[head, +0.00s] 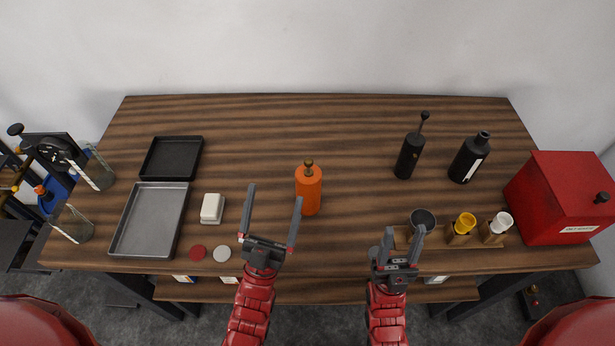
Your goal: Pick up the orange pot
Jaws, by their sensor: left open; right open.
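The orange pot (309,192) is an upright orange cylinder with a dark brownish knob on top. It stands near the middle of the wooden table. My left gripper (273,207) is open and empty, with its fingers pointing away from me, to the left of the pot and a little nearer to me. My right gripper (404,238) is open, to the right of the pot and nearer to me, beside a small dark cup (423,217). Neither gripper appears to touch the pot.
A grey tray (150,222), a black tray (172,158) and a white block (212,209) are on the left. Black bottles (409,158) (468,160), small cups in a wooden holder (462,240) and a red box (562,200) are on the right. The table behind the pot is clear.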

